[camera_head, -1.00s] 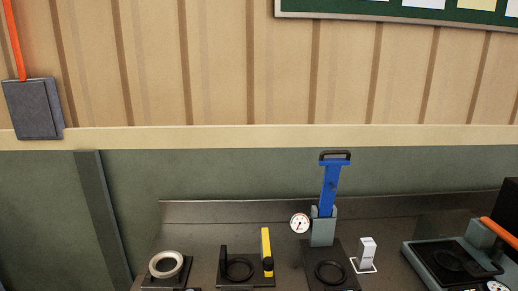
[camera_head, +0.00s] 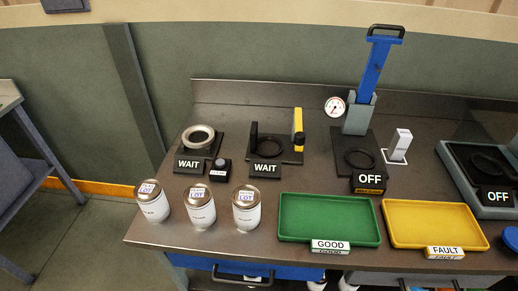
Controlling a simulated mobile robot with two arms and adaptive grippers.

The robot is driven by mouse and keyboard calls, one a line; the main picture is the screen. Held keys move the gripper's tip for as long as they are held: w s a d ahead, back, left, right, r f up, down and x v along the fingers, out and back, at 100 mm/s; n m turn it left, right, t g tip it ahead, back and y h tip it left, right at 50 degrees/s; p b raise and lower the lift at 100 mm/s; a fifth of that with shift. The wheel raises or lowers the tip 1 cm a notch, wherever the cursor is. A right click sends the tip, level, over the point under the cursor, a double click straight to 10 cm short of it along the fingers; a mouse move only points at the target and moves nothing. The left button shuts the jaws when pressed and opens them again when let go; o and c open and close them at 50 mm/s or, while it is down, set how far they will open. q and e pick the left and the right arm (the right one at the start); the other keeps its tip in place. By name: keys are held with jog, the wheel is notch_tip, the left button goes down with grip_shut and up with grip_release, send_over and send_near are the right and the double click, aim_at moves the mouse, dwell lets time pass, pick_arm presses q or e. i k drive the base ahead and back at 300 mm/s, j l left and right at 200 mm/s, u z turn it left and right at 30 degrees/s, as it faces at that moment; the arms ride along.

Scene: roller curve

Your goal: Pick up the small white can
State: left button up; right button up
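Three white cans with metal lids and "LOT" labels stand upright in a row at the front left of the steel bench: a left can (camera_head: 152,202), a middle can (camera_head: 199,207) and a right can (camera_head: 246,209). They look alike in size, so I cannot tell which one is the small can. Neither of my grippers can be made out in the head view. Small white and dark parts show at the bottom edge below the bench, too cut off to identify.
The bench (camera_head: 270,225) carries a green GOOD tray (camera_head: 328,217), a yellow FAULT tray (camera_head: 432,222), a ring fixture (camera_head: 199,137), a fixture with a yellow post (camera_head: 298,127), a blue-levered press (camera_head: 376,65), and a white block (camera_head: 400,144). A blue drawer (camera_head: 225,267) lies below the front edge.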

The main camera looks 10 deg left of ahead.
aim_at(246, 199)
jog(key=z, duration=0.5)
jog(key=k+j+z, duration=0.15)
jog(key=j+z, duration=0.2)
jog(key=k+j+z, duration=0.2)
jog(key=z, duration=0.15)
jog(key=k+j+z, duration=0.25)
jog(key=z, duration=0.15)
jog(key=k+j, duration=0.1)
